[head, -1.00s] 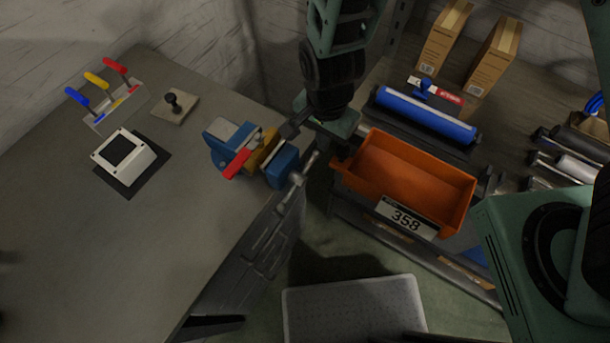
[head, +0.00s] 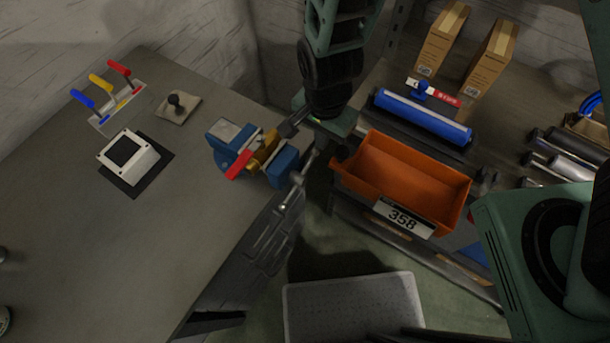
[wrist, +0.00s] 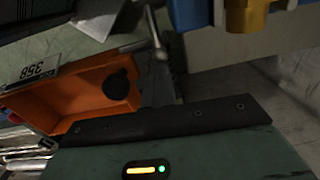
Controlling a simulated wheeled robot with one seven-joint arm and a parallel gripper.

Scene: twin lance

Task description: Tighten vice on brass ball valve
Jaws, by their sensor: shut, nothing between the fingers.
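The blue vice (head: 283,167) is at the right edge of the grey bench in the head view. The brass ball valve (head: 264,149), with a red lever (head: 239,165), sits between its jaws; I cannot tell how tightly. The vice's metal handle (head: 297,179) is at its right, over the bench edge. My gripper (head: 288,130) is shut and empty, close above and right of the valve; I cannot tell whether it touches. In the wrist view, the valve (wrist: 245,14), the vice (wrist: 192,13) and the handle (wrist: 157,38) show at the top, partly cut off.
An orange bin (head: 405,180) marked 358 stands right of the vice, close to my arm. Three coloured-handled tools (head: 105,95), a white device (head: 128,152) and a small knobbed plate (head: 178,106) lie left. Boxes (head: 442,38) stand on the back shelf. The bench's front is mostly clear.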

